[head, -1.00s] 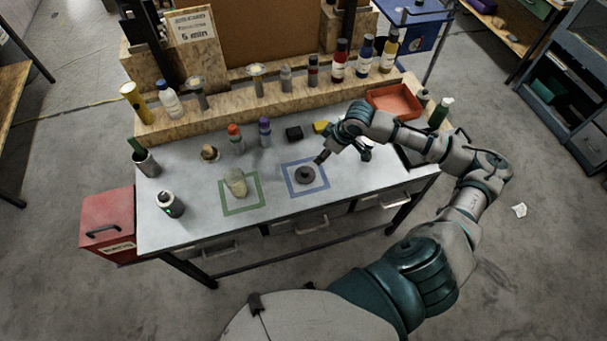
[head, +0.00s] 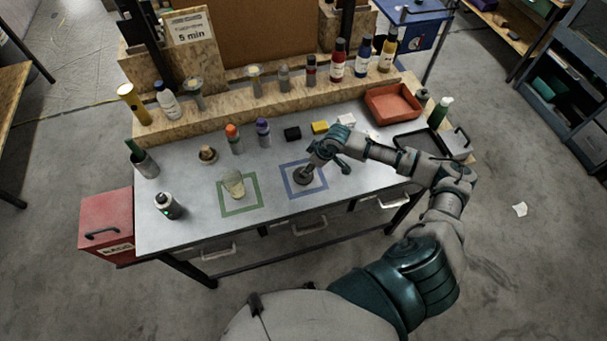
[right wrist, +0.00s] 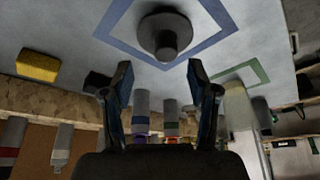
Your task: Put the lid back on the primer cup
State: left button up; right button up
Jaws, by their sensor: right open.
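The lid (head: 303,178) is a dark round disc with a raised knob. It lies inside the blue square (head: 323,185) on the bench, and the right wrist view shows it whole (right wrist: 165,34). The primer cup (head: 233,183), pale and translucent, stands uncovered at the green square (head: 240,211), left of the lid. My right gripper (head: 308,168) is just above the lid in the head view. In the right wrist view its fingers (right wrist: 159,68) are apart with nothing between them, and the lid shows beyond their tips. My left gripper is not in view.
A dark bottle (head: 168,206) stands left of the cup. Orange-capped (head: 234,140) and purple-capped (head: 263,133) bottles stand behind. A black block (head: 292,134) and yellow block (head: 320,127) lie behind the lid. A red tray (head: 393,101) is at back right. The bench front is clear.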

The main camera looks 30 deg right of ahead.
jog(key=shift+w+d+f, duration=0.1)
jog(key=shift+d+f, duration=0.2)
jog(key=shift+f, duration=0.15)
jog(key=shift+a, duration=0.15)
jog(key=shift+a+r, duration=0.15)
jog(key=shift+a, duration=0.1)
jog(key=shift+w+a+f, duration=0.2)
jog(key=shift+a+f, duration=0.5)
jog(key=shift+a, duration=0.35)
jog(key=x, duration=0.3)
jog(key=shift+d+f, duration=0.15)
jog(key=shift+d, duration=0.2)
jog(key=shift+d+f, duration=0.15)
jog(key=shift+d, duration=0.1)
jog(key=shift+d+f, duration=0.1)
jog(key=shift+d, duration=0.2)
jog(key=shift+s+a, duration=0.1)
jog(key=shift+a, duration=0.4)
jog(key=c, duration=0.7)
jog(key=shift+a, duration=0.15)
jog(key=shift+c, duration=0.9)
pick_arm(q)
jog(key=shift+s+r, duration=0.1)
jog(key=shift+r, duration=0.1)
